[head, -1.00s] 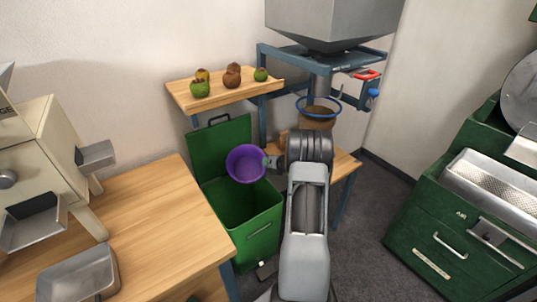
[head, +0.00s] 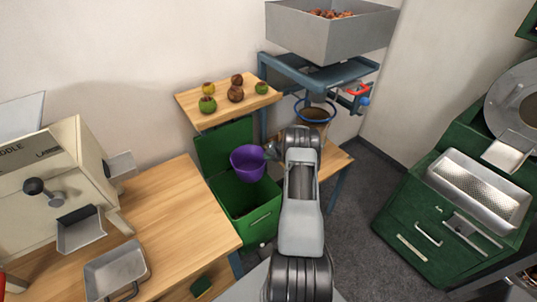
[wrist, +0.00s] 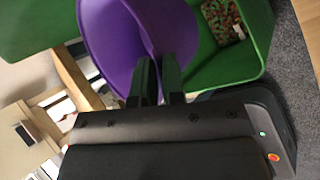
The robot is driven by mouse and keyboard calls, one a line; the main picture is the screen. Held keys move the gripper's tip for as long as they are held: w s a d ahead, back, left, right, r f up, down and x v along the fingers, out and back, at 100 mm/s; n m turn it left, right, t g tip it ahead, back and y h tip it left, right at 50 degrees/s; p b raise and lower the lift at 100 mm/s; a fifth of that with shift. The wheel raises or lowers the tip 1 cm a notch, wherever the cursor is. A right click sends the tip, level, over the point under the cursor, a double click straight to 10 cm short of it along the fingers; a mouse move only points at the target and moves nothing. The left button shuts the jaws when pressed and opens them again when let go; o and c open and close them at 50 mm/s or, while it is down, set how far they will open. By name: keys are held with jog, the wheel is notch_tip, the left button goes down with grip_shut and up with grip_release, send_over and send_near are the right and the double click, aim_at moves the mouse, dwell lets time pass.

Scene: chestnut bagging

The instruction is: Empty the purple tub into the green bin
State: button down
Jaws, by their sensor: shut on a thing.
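The purple tub (head: 247,166) hangs in the air over the green bin (head: 258,226), apart from it. Its mouth faces mostly upward in the head view, and I see only purple inside; its bottom is hidden. My gripper (head: 269,152) is shut on the tub's right side. In the wrist view the tub (wrist: 118,35) fills the upper left, with my gripper's fingers (wrist: 157,75) closed at its wall. The bin's lid stands open at the back. In the wrist view, small reddish-brown pieces lie inside the bin (wrist: 225,70).
A wooden shelf (head: 222,113) with several green and brown husks stands behind the bin. A wooden table (head: 180,215) is at left. A grey hopper (head: 335,38) and a blue-rimmed bucket (head: 315,112) stand behind my arm. A green machine (head: 440,215) is at right, beyond open floor.

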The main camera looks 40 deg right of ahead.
jog(key=s+a+r+p, duration=0.3)
jog(key=s+r+p, duration=0.2)
jog(key=r+p, duration=0.2)
dwell(0.3)
jog(key=shift+r, duration=0.15)
